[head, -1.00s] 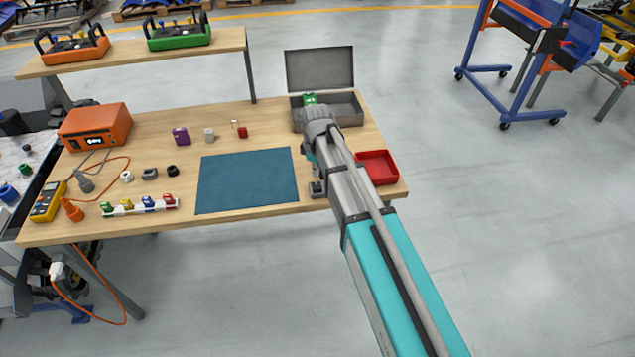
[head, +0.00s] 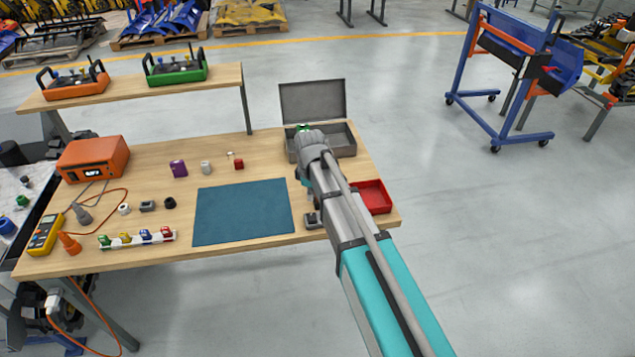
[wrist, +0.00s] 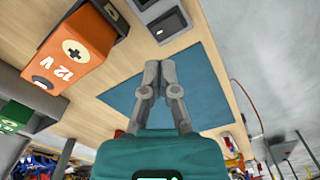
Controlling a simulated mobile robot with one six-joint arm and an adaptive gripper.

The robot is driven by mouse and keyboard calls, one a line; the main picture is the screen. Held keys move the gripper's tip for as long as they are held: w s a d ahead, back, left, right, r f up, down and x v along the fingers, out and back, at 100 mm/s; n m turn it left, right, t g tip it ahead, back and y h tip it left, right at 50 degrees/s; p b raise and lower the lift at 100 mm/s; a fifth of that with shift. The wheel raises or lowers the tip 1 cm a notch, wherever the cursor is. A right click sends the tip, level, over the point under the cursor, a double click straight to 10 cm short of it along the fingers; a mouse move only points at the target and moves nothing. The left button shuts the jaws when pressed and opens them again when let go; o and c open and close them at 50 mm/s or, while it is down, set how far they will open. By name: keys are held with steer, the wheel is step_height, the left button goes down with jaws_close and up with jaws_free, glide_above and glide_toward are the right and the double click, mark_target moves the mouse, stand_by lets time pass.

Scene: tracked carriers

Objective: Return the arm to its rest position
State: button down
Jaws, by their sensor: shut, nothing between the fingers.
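My arm reaches over the right part of the workbench (head: 235,262) in the head view, and its grey wrist joint is in front of the open grey case. The arm hides most of my gripper there. In the wrist view my gripper (wrist: 160,75) has its two grey fingers close together with nothing between them. The blue mat (wrist: 205,75) lies behind the fingers, and they look clear of it. The mat also shows in the head view (head: 242,212), left of my arm, with nothing on it.
The open case (head: 345,138) and a red tray (head: 375,196) are close to my arm. An orange 12 V block (wrist: 85,45) is left of the fingers in the wrist view. Small parts and a rack (head: 125,241) occupy the bench's left.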

steer(key=s+d+m, duration=0.7)
steer(key=d, duration=0.5)
steer(key=s+d+m, duration=0.7)
steer(key=d+m, duration=0.1)
steer(key=d, duration=0.5)
steer(key=shift+s+d, duration=0.15)
steer(key=shift+s, duration=0.05)
